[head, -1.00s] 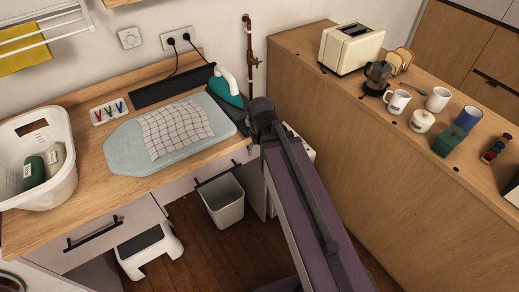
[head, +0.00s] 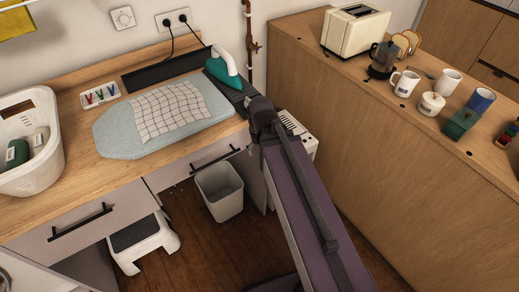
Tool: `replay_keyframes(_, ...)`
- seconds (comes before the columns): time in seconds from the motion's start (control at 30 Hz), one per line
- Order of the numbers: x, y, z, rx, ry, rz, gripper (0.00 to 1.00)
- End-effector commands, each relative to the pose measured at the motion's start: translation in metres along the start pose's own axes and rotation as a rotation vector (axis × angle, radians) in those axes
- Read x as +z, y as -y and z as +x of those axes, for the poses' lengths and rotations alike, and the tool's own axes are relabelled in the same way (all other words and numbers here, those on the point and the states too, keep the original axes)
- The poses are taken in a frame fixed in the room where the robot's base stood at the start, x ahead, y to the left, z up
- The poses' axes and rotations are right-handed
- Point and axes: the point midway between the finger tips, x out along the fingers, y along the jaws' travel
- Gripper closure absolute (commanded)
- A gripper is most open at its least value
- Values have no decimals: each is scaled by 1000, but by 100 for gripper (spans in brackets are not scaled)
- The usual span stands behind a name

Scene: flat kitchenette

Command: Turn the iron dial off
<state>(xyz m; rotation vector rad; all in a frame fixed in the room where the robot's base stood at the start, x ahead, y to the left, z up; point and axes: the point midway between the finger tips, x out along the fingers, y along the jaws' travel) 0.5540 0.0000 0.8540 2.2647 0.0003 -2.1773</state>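The iron (head: 222,69) is teal with a white handle. It stands at the back right of the counter, on or beside a dark rest (head: 236,92), just beyond the right end of the ironing pad. Its dial is too small to make out, so I cannot tell its setting. My arm rises from the lower right, and its dark upper joint overlaps the counter's right edge just right of and in front of the iron. My gripper does not show clearly; it is hidden behind or beyond that joint.
A pale blue ironing pad (head: 110,140) bears a checked cloth (head: 168,110). A white basket (head: 58,150) stands at left. A wooden counter (head: 310,32) with a toaster (head: 354,30) and mugs is at right. A bin (head: 220,190) and step stool (head: 143,242) stand on the floor.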

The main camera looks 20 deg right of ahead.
Motion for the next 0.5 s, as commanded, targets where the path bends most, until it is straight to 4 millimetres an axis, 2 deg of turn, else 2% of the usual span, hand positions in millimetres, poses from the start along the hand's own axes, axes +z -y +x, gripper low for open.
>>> replay_keyframes(0.03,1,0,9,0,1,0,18)
replay_keyframes(0.5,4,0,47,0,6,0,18)
